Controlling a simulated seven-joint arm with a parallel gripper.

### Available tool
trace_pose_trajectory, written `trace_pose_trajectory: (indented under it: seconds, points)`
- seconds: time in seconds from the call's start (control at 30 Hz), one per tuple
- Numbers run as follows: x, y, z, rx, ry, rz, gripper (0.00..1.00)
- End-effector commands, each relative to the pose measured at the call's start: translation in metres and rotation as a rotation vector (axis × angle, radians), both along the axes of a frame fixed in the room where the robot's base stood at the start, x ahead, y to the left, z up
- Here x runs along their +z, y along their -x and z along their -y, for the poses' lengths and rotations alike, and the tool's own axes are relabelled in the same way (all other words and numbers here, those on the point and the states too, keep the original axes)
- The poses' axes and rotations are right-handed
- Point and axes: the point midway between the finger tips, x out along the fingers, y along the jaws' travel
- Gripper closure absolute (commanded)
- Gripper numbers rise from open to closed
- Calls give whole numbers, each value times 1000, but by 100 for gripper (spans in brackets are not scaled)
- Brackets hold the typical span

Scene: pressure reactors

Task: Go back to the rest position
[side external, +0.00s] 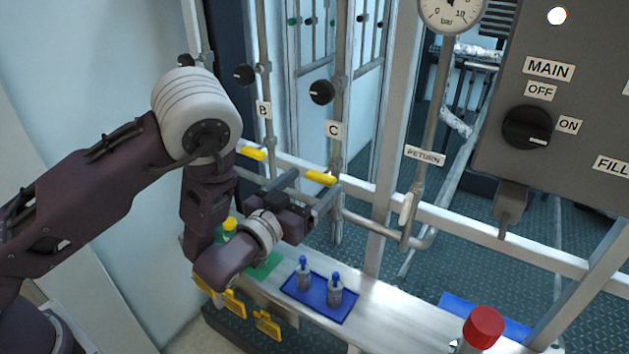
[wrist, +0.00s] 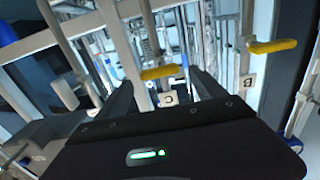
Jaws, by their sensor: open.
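My gripper (side external: 310,187) is open, in front of the pipe rail, with its fingers pointing toward the pipes. The yellow lever of line C (side external: 320,178) shows by the fingertips in the side view. In the wrist view my open gripper (wrist: 163,88) has line C's yellow lever (wrist: 160,72) ahead, between the fingers in the picture. I cannot tell whether a finger touches it. Nothing is seen held. The yellow lever of line B (side external: 252,153) is to the left, and it shows at the right of the wrist view (wrist: 273,46).
Below stand blue-capped bottles (side external: 335,290) on a blue mat (side external: 313,311) and a yellow-capped bottle (side external: 230,229) by a green mat (side external: 264,267). A red-capped container (side external: 484,328) is at front right. The control panel (side external: 575,90) and white frame bars (side external: 455,221) are obstacles.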

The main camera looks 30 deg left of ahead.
Motion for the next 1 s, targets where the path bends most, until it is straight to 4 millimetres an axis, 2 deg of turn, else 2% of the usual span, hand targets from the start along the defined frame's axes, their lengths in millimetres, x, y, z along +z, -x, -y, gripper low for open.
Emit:
trace_pose_trajectory:
  seconds: [0.17, 0.27, 0.37, 0.4, 0.47, 0.57, 0.67, 0.77, 0.8, 0.87, 0.9, 1.0]
  points:
    - [-5, 2, 5, -12, 14, -23, 20]
    - [-25, 13, 24, -53, 73, -120, 20]
    - [-22, 14, 37, -59, 152, -263, 20]
    - [-19, 17, 42, -66, 177, -322, 20]
    - [1, 16, 28, -33, 203, -375, 20]
    - [33, 27, 10, -10, 240, -483, 20]
    - [72, 57, -10, -11, 260, -604, 20]
    - [109, 110, -32, -29, 240, -728, 20]
    - [120, 136, -41, -37, 220, -775, 20]
    - [133, 179, -54, -43, 179, -842, 20]
    - [138, 207, -63, -41, 150, -883, 20]
    - [141, 271, -80, -25, 81, -974, 20]
